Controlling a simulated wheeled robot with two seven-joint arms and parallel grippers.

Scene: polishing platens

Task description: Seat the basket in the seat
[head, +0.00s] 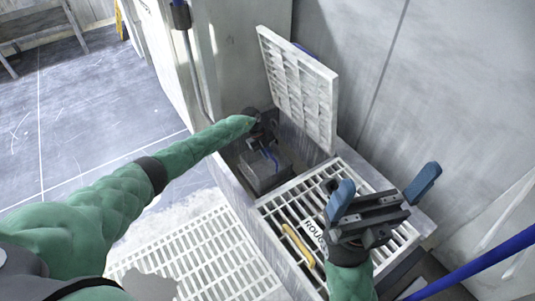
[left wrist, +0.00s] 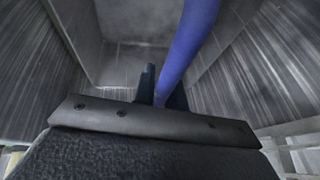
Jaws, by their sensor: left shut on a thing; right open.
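My left gripper (head: 268,155) reaches down into the open compartment at the middle of the head view. In the left wrist view its dark fingers (left wrist: 162,95) are shut on a thick blue bar (left wrist: 190,40), which runs up out of the picture. I cannot tell for sure whether this bar is the basket's handle. A dark grey box-like shape (head: 265,178) lies just below the left gripper; it may be the basket. The seat is not clearly seen. My right gripper (head: 382,190) is open and empty above the slatted grate.
A pale lattice lid (head: 300,88) stands upright behind the compartment. A white slatted grate (head: 340,173) with a yellow handle (head: 298,245) and a partly hidden label lies in front. A floor grating (head: 205,262) is lower left. A blue pole (head: 485,263) crosses lower right.

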